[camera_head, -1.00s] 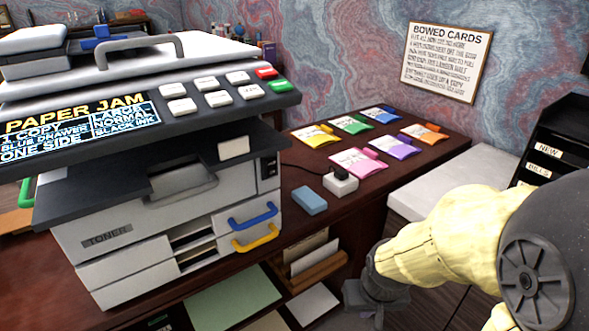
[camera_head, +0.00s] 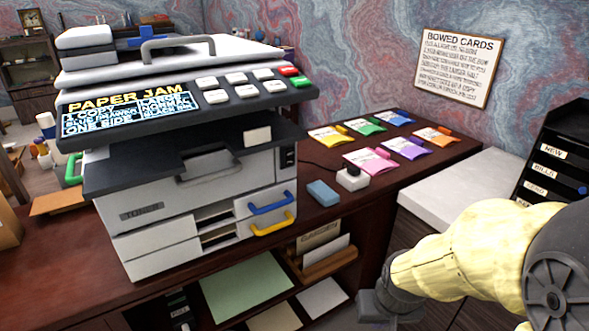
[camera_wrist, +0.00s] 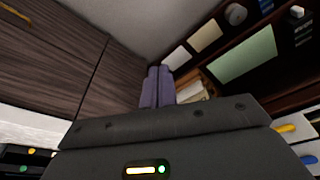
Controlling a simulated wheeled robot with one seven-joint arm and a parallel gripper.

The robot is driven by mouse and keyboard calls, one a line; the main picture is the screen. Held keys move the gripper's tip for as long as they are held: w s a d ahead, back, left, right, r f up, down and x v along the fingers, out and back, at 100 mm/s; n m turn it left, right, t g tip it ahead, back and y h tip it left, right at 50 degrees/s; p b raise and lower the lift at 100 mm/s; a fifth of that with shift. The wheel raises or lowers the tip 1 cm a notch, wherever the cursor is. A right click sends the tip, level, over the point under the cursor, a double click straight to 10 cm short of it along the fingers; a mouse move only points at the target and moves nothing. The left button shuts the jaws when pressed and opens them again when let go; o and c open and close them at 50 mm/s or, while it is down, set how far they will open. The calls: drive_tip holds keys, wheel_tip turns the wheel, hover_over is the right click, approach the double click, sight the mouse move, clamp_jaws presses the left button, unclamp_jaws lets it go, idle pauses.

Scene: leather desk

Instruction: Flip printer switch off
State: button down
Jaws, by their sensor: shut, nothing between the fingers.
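The printer (camera_head: 165,205) is a white and dark grey machine on the desk, left of centre in the head view. Its screen (camera_head: 125,112) is lit and reads "PAPER JAM". A small black switch panel (camera_head: 288,157) is on the right end of its front; the switch's position is too small to tell. My gripper (camera_head: 378,308) is low at the right of the head view, in front of the desk and apart from the printer. In the wrist view its two purple-grey fingers (camera_wrist: 157,86) are shut together with nothing between them. The switch does not show clearly there.
A blue drawer handle (camera_head: 270,203) and a yellow one (camera_head: 272,224) stick out below the panel. A blue block (camera_head: 322,193), a white plug block (camera_head: 352,179) and several coloured card packs (camera_head: 405,148) lie right of the printer. Open shelves (camera_head: 325,262) are below the desktop.

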drive_tip(key=shift+w, duration=0.15)
drive_tip(key=shift+w+d, duration=0.15)
idle(0.4)
drive_tip(key=w+a+r+n+t+y, duration=0.1)
drive_tip(key=w+r+n+t, duration=0.25)
drive_tip(key=w+n, duration=0.25)
drive_tip(key=w+a+r+n+t+y, duration=0.1)
drive_tip(key=w+r+n+t, duration=0.1)
drive_tip(key=w+n+t, duration=0.4)
drive_tip(key=w+a+r+n+t+y, duration=0.3)
drive_tip(key=a+r+n+y, duration=0.5)
drive_tip(key=r+n, duration=0.4)
drive_tip(key=shift+r+n+t+y, duration=0.4)
drive_tip(key=shift+r+t, duration=0.05)
drive_tip(key=shift+w+a+r+p, duration=0.1)
drive_tip(key=shift+w+a+p, duration=0.1)
drive_tip(key=shift+p, duration=0.55)
